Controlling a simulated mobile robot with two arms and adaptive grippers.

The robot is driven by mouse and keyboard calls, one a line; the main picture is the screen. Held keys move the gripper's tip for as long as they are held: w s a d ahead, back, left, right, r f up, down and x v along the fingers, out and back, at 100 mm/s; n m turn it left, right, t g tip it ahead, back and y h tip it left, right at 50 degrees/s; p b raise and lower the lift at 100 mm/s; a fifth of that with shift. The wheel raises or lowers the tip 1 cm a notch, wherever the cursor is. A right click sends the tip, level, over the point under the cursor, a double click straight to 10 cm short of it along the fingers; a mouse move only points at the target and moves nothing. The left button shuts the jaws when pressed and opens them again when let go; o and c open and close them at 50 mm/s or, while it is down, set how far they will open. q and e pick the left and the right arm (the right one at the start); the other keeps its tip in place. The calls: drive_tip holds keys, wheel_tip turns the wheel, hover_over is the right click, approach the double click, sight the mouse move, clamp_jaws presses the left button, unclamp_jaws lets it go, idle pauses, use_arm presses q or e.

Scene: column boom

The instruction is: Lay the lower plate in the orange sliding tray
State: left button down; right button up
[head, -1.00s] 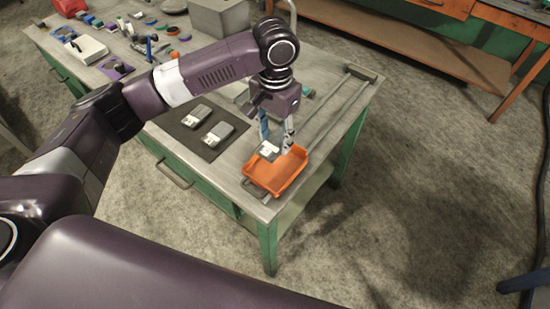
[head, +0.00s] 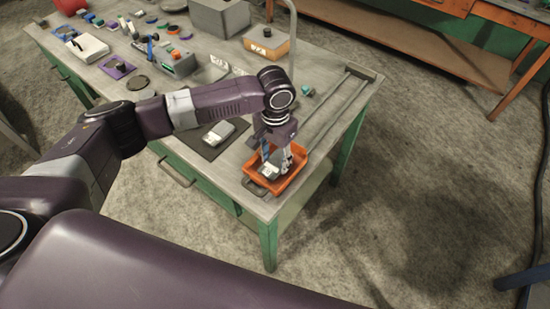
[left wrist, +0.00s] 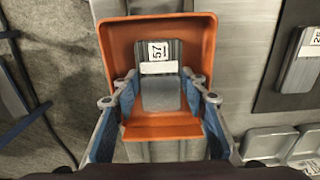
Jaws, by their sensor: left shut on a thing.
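The lower plate (head: 268,172) is a small grey plate with a white label. It is inside the orange sliding tray (head: 298,176), between the fingers of my left gripper (head: 277,165). In the left wrist view the plate (left wrist: 160,92) reads 57 and lies between the two fingers (left wrist: 160,88), within the walls of the tray (left wrist: 118,45). My left gripper is shut on it. I cannot tell whether the plate touches the tray floor. My right gripper is not in view.
Another labelled plate (head: 219,132) lies on a dark mat (head: 205,149) left of the tray. My left arm covers part of the mat. Metal rails (head: 335,105) run back from the tray along the bench's right side. Blocks and small parts fill the bench's far end.

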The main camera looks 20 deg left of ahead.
sight(275, 164)
use_arm(q)
drive_tip(key=c, duration=1.2)
unclamp_jaws()
wheel_tip(275, 164, up, 12)
drive_tip(key=shift+r+b, duration=0.1)
drive_tip(key=shift+b, duration=1.1)
